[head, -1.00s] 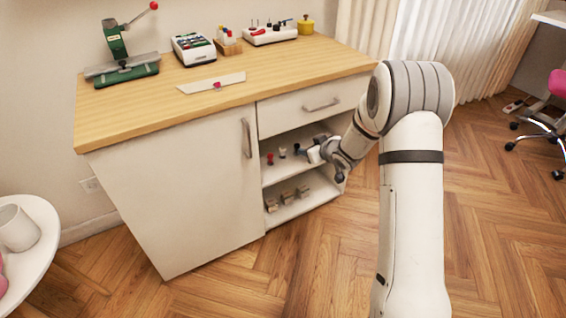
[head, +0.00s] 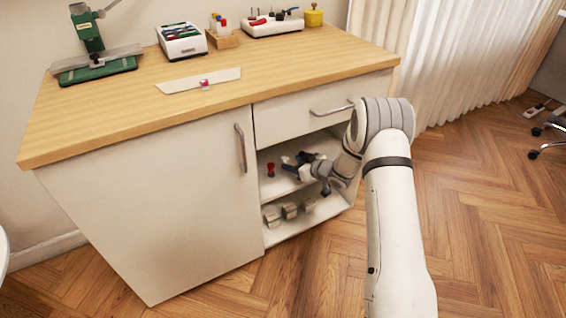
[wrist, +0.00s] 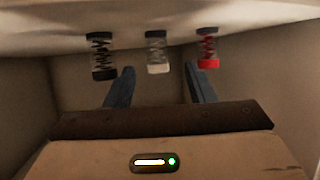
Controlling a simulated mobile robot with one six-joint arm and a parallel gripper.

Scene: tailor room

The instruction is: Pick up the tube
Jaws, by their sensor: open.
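Three small tubes with coloured caps stand in a row on the cabinet's upper open shelf. The wrist view shows, from left to right, a black-capped tube (wrist: 102,56), a white-capped tube (wrist: 157,52) and a red-capped tube (wrist: 207,48). The red-capped one also shows in the head view (head: 271,169); the other two are largely hidden by my gripper there. My gripper (wrist: 160,86) is open and empty. Its fingers point toward the row, with the white-capped tube between their lines, apparently short of it. Which tube is meant cannot be told.
The upper shelf (wrist: 248,17) and cabinet side walls enclose my gripper closely. Grey blocks (head: 290,210) sit on the lower shelf. A drawer (head: 300,113) is above, a closed door (head: 170,190) to the left.

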